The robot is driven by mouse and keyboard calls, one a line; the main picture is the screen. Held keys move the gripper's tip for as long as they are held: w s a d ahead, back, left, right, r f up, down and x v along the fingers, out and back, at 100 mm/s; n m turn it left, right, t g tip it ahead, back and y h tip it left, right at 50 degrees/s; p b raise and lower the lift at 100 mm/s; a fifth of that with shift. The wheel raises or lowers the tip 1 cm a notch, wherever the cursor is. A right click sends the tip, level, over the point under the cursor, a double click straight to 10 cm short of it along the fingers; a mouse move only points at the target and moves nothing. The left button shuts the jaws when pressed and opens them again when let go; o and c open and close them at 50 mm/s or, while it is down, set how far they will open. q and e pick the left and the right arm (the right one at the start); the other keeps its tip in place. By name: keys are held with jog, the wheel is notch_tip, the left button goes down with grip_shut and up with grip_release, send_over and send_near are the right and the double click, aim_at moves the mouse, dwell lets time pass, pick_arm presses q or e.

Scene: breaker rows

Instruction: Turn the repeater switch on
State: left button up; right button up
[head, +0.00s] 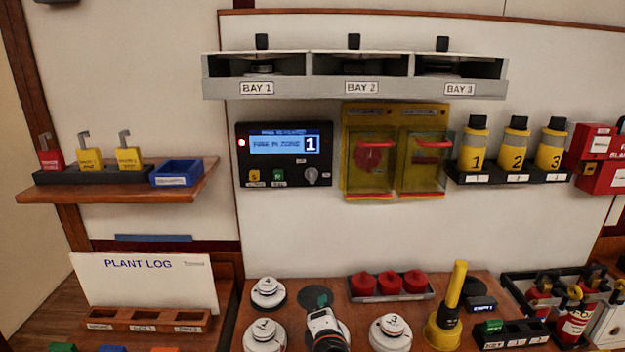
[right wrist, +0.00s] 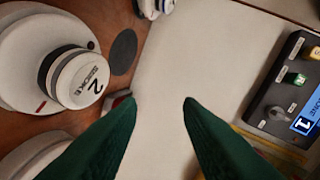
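The repeater panel (head: 285,180) is a black box on the wall with a lit blue display (head: 283,144) showing a large 1 and a red light at its left. Its grey rotary switch (head: 311,176) is at the lower right. Its setting is too small to read. In the right wrist view the panel is tilted at the right edge, with the switch (right wrist: 277,113) clear of my fingers. My right gripper (right wrist: 160,100) is open and empty, its green fingers apart. In the head view it (head: 316,297) is above the desk, below the panel. My left gripper is out of view.
Yellow covered boxes (head: 394,194) adjoin the panel on the right; the bay shelf (head: 350,89) is above. Detector 2 (right wrist: 80,78) is beside my right gripper. Detectors 1 (head: 264,338) and 3 (head: 390,333) flank it. The white wall below the panel is clear.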

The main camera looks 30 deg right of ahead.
jog(key=w+d+r+n+t+h, duration=0.25)
jog(key=w+r+n, duration=0.35)
jog(key=r, duration=0.4)
jog(key=n+t+h, duration=0.1)
jog(key=n+t, duration=0.3)
jog(key=n, duration=0.4)
send_near(312, 175)
jog(key=p+x, duration=0.1)
jog(key=x, duration=0.8)
